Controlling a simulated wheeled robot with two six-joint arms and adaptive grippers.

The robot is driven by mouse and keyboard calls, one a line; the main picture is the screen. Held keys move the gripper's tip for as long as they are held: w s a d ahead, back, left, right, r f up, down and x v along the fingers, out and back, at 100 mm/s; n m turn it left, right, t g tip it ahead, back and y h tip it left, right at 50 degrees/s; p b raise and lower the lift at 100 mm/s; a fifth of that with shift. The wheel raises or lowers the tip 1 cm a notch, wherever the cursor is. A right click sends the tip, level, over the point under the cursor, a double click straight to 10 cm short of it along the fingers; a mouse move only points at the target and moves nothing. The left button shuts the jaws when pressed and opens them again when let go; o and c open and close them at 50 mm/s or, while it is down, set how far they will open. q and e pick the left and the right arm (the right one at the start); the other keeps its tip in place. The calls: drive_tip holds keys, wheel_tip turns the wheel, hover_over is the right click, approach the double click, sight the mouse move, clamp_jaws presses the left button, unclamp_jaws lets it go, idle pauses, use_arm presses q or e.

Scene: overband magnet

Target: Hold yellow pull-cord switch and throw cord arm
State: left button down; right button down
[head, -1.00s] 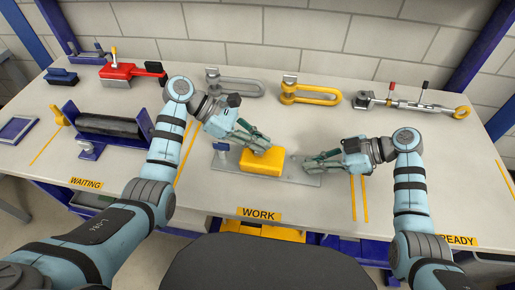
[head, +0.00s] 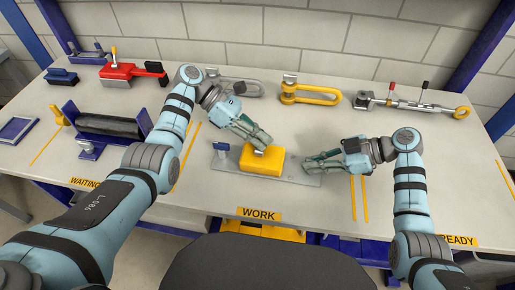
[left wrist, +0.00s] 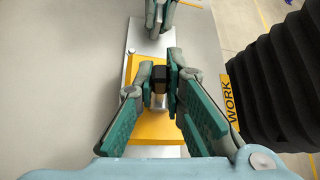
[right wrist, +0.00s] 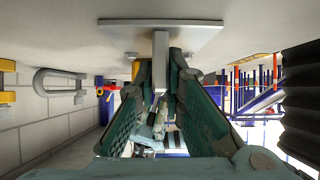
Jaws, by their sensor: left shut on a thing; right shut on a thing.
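The yellow pull-cord switch (head: 262,163) sits on a grey mounting plate (head: 228,172) above the WORK label. My left gripper (head: 262,144) is at the top of the switch. In the left wrist view its fingers (left wrist: 161,82) are shut on the dark-tipped cord arm (left wrist: 160,77), above a metal stub (left wrist: 160,103). My right gripper (head: 308,161) is low at the plate's right end. In the right wrist view its fingers (right wrist: 160,75) are shut on a grey metal bar (right wrist: 160,48) standing from the plate (right wrist: 185,35); the fingers partly hide the bar.
A blue block (head: 221,149) stands at the plate's left end. A roller in a blue frame (head: 108,126) lies at left. A red tool (head: 130,72), a yellow shackle (head: 305,92) and a turnbuckle (head: 415,104) line the back. The table right of my right arm is clear.

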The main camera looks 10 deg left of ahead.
use_arm(q)
drive_tip(key=c, duration=1.6)
unclamp_jaws()
drive_tip(key=v, duration=0.7)
drive_tip(key=shift+w+a+r, duration=0.1)
drive_tip(key=shift+w+a, duration=0.05)
drive_tip(key=shift+c, duration=0.5)
drive_tip(key=x, duration=0.7)
drive_tip(key=shift+d, duration=0.2)
